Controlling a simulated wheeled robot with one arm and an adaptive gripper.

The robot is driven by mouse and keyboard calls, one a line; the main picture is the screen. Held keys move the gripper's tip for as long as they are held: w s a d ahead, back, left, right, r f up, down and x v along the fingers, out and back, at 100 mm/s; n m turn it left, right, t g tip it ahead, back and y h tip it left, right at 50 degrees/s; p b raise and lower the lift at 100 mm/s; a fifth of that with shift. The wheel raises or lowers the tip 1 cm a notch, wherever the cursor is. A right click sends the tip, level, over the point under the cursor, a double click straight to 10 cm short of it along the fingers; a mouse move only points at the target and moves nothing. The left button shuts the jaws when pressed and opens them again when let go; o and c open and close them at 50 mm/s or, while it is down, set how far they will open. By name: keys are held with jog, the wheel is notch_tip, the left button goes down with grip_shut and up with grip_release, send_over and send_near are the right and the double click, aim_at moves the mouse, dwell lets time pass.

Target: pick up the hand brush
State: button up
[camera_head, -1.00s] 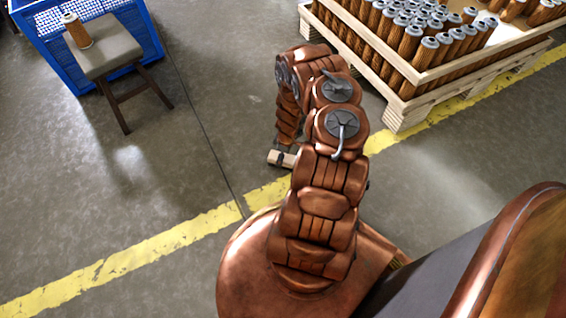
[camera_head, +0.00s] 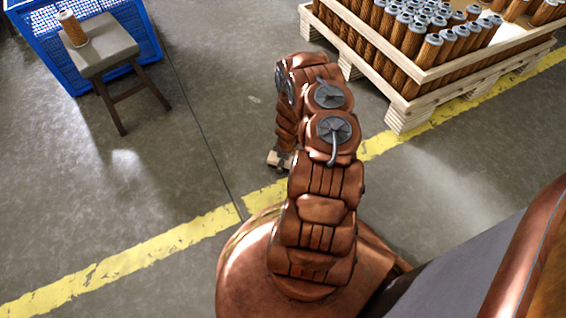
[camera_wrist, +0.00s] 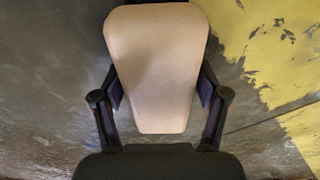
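The hand brush (camera_wrist: 157,70) shows in the wrist view as a pale wooden body, wide at the far end and narrower toward my gripper. It lies between the two fingers of my gripper (camera_wrist: 160,92), one finger along each side. The fingers are spread and very close to its edges; any contact is hard to make out. Its bristles are not visible. In the head view the brush (camera_head: 273,158) is a small pale block at floor level, partly covered by my gripper (camera_head: 285,162), beside the yellow line.
A grey stool (camera_head: 104,50) with one cartridge (camera_head: 72,30) on it stands at upper left, by a blue crate (camera_head: 150,45). A wooden pallet box (camera_head: 410,105) of cartridges stands at upper right. The floor at left is clear.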

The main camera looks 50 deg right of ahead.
jog(key=c, duration=1.1)
jog(key=shift+r+p, duration=0.45)
jog(key=shift+r, duration=0.1)
notch_tip(320, 180, up, 3)
jog(key=p, duration=0.3)
jog(key=shift+s+r, duration=0.15)
jog(key=shift+s+p, duration=0.95)
jog(key=shift+s, duration=0.1)
jog(key=s+p, duration=0.2)
jog(key=s, duration=0.2)
jog(key=s+p, duration=0.2)
jog(key=s, duration=0.3)
jog(key=s+p, duration=0.3)
jog(key=s, duration=0.1)
jog(key=shift+s+a+r, duration=0.15)
jog(key=shift+s+r, duration=0.15)
